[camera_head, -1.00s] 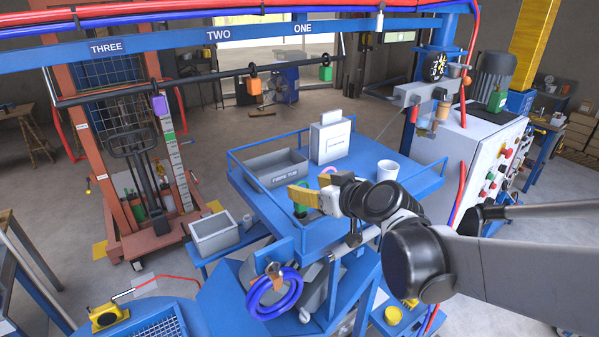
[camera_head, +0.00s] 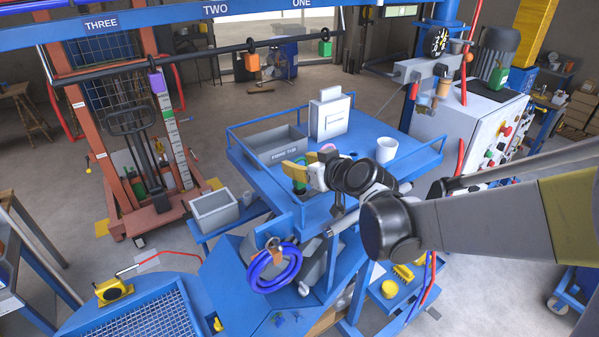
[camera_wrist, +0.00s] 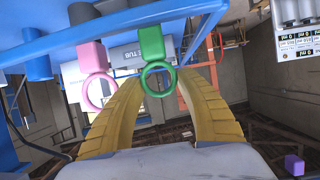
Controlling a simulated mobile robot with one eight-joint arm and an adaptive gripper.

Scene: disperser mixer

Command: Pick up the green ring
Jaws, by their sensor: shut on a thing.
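The green ring (camera_wrist: 158,78) has a block-shaped upper part and a round loop below it. In the wrist view it is between the tips of my gripper's yellow fingers (camera_wrist: 160,84), which are shut on it. In the head view my gripper (camera_head: 293,170) is at the blue table, with a bit of the green ring (camera_head: 299,187) showing beside the fingers. The exact contact is partly hidden. A similar pink ring (camera_wrist: 97,78) is just left of the green one in the wrist view, and a bit of it shows behind the fingers in the head view.
The blue railed table (camera_head: 350,150) carries a grey tub (camera_head: 276,150), a pale box (camera_head: 329,117) and a white cup (camera_head: 387,149). Blue coiled hoses (camera_head: 274,267) hang below its front. A control cabinet (camera_head: 478,128) stands right.

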